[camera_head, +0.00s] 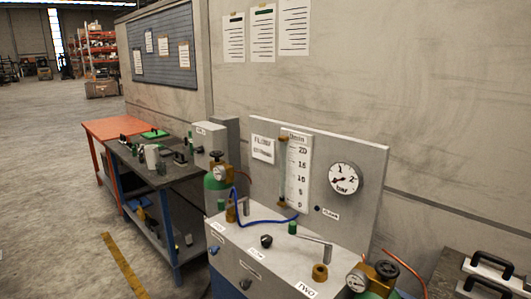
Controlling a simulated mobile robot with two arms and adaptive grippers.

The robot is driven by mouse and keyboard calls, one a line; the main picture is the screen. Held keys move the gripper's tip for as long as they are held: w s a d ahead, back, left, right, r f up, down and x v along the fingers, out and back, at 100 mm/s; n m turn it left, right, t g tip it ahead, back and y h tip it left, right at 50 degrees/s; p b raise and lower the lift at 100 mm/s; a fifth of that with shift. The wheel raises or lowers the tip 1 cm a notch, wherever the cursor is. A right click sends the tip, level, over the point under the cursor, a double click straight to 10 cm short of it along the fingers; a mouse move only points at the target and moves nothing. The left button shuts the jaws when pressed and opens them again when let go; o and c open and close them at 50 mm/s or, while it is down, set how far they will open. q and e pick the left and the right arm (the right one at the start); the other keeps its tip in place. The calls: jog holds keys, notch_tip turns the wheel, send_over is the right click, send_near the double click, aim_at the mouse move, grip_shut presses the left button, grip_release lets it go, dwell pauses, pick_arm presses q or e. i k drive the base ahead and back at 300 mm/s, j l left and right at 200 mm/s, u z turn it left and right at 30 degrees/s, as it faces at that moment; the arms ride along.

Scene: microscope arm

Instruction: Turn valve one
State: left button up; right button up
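The grey valve panel (270,263) stands at the lower middle. A small label (218,226), too small to read surely, lies at its left end, near a brass fitting (230,213) and a green cap (221,205). A label reading TWO (306,289) lies at the right end by another brass fitting (320,272). A black knob (266,241) sits between them. A metal lever (316,240) stands on the right part. A blue hose (262,221) runs from the left end towards the flow tube (283,172). Neither of my grippers shows.
A pressure gauge (344,178) is on the upright board. A dark workbench (160,178) and orange table (105,127) stand left. A case with black handles (490,272) is lower right. Floor at left is open.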

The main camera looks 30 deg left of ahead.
aim_at(217, 154)
jog(key=u, duration=1.25)
